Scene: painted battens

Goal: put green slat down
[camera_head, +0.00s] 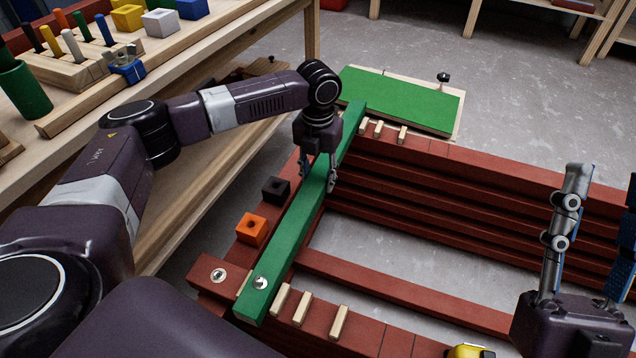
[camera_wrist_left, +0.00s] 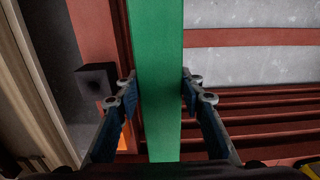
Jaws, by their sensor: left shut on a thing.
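The green slat (camera_head: 300,222) is a long painted bar with a round metal fixing near its front end. It spans the red wooden frame (camera_head: 420,165) from front to back at the frame's left side. My left gripper (camera_head: 319,178) is shut on the slat around its middle, one finger on each side. The left wrist view shows the slat (camera_wrist_left: 158,80) running between both fingers (camera_wrist_left: 160,92). Whether the slat touches the frame or hangs just above it, I cannot tell. My right gripper (camera_head: 602,190) is open and empty at the right edge.
A black block (camera_head: 275,190) and an orange block (camera_head: 252,229) sit left of the slat. Small wooden pegs (camera_head: 301,309) stand beside its ends. A green board (camera_head: 400,100) lies behind. A workbench (camera_head: 215,45) with coloured parts stands at left.

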